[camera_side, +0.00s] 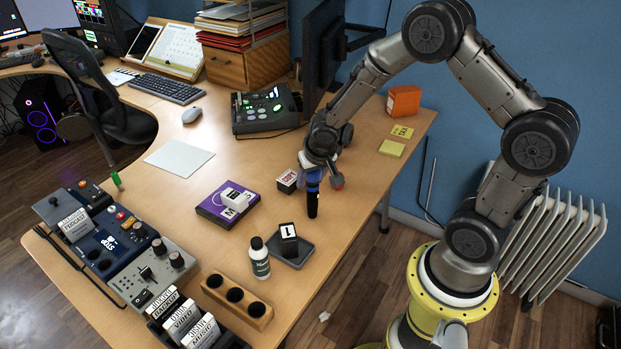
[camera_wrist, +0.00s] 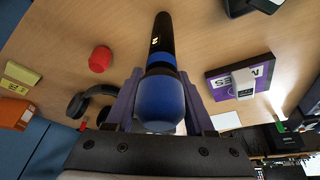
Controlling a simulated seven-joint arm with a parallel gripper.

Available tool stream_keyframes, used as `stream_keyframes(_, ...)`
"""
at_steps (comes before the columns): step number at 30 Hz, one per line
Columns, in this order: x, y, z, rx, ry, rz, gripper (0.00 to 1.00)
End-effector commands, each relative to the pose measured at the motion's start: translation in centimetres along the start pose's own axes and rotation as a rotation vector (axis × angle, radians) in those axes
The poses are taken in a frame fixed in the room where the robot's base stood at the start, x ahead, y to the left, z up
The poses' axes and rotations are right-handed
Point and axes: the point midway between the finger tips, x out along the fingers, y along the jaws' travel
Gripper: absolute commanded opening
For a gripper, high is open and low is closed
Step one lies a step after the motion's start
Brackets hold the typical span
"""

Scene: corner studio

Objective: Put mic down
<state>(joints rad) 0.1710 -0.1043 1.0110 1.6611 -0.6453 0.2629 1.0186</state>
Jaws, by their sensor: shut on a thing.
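The mic (camera_side: 312,204) has a black handle and a blue head end. In the wrist view the mic (camera_wrist: 160,48) lies between the two fingers, its blue head nearest the camera and its black handle pointing away. My gripper (camera_side: 314,172) is shut on it near the blue part; in the wrist view my gripper (camera_wrist: 160,85) has one finger on each side. The mic is upright over the right part of the desk, its handle end down. I cannot tell whether the lower end touches the desk. The upper end is partly hidden by my gripper in the side view.
A wooden block with three holes (camera_side: 215,294) stands at the desk's front edge. Near the mic are a dark tray (camera_side: 301,259) with a black cube, a white bottle (camera_side: 260,262), a purple box (camera_side: 212,211) and a red object (camera_wrist: 100,59). Bare desk lies right of the mic.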

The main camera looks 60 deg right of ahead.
Motion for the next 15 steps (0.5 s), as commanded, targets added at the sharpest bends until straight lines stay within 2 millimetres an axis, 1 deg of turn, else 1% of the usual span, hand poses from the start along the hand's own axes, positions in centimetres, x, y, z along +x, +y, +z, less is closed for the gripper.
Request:
stream_keyframes(8,0.26,-0.02,0.07,-0.001,0.001,-0.001,0.0)
stream_keyframes(9,0.29,0.0,0.13,-0.001,0.0,0.0,0.59)
stream_keyframes(13,0.27,0.01,0.13,-0.001,0.0,0.0,0.82)
stream_keyframes(15,0.27,0.01,0.13,-0.001,0.0,0.0,0.84)
